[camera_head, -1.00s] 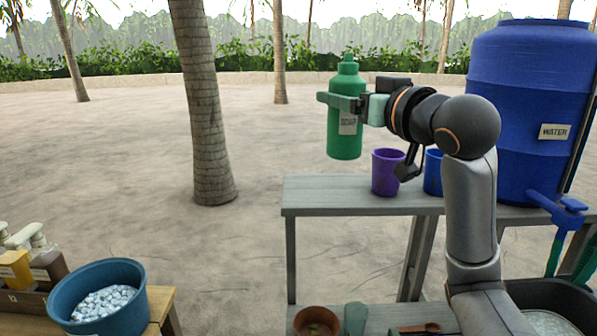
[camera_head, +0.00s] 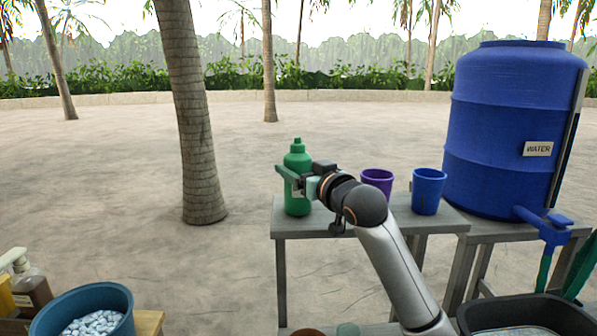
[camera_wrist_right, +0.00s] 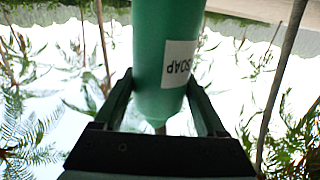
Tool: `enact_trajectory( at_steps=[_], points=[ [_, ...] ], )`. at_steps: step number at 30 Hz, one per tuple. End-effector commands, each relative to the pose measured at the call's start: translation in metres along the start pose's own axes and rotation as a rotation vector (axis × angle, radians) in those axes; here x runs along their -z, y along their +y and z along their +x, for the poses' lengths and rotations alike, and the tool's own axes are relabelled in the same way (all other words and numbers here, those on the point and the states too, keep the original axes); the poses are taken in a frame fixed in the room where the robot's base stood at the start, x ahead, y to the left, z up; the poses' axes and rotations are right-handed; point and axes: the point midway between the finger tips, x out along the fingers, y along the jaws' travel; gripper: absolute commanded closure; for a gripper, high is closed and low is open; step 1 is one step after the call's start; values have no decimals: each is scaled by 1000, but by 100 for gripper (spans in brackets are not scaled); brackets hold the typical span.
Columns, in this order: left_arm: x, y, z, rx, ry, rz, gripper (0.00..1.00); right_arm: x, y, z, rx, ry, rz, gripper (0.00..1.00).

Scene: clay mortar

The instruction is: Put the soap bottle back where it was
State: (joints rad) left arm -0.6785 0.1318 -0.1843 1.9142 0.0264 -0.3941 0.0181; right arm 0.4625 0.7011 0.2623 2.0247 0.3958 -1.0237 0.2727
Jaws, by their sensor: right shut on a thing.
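The green soap bottle (camera_head: 297,165) is upright at the left end of the grey table (camera_head: 330,224) in the head view. My right gripper (camera_head: 291,181) is shut on the bottle's body from the right side. The bottle's base is over the tabletop; I cannot tell for certain whether it touches. In the right wrist view the bottle (camera_wrist_right: 165,45) sits between both fingers of the gripper (camera_wrist_right: 160,90), with its SOAP label showing upside down. My left gripper is not in view.
A purple cup (camera_head: 377,180) and a blue cup (camera_head: 428,190) stand on the table right of the bottle. A large blue water barrel (camera_head: 500,110) with a tap is farther right. A blue tub of white pieces (camera_head: 110,300) is at lower left. A black basin (camera_head: 540,315) is at lower right.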

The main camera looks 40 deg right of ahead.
Motion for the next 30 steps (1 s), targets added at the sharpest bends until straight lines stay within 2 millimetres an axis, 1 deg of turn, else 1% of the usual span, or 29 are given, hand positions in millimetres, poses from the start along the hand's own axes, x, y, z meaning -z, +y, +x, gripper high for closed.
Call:
enact_trajectory(
  at_steps=[3, 10, 13, 14, 18, 21, 30],
  points=[
    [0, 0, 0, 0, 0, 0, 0, -4, 1, -1, -1, 6, -1, 100],
    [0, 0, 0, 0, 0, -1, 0, -4, 1, -1, -1, 7, 0, 100],
    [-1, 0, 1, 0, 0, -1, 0, -7, 1, -1, -1, 6, 0, 100],
    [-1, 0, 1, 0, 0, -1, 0, -9, 0, -1, -1, 2, 0, 25],
    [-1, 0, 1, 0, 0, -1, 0, -8, 0, -1, -1, 2, 0, 10],
    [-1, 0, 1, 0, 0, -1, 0, -8, 0, -1, -1, 2, 0, 0],
    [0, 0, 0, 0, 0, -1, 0, -5, 0, -2, -1, 2, 0, 0]
  ],
)
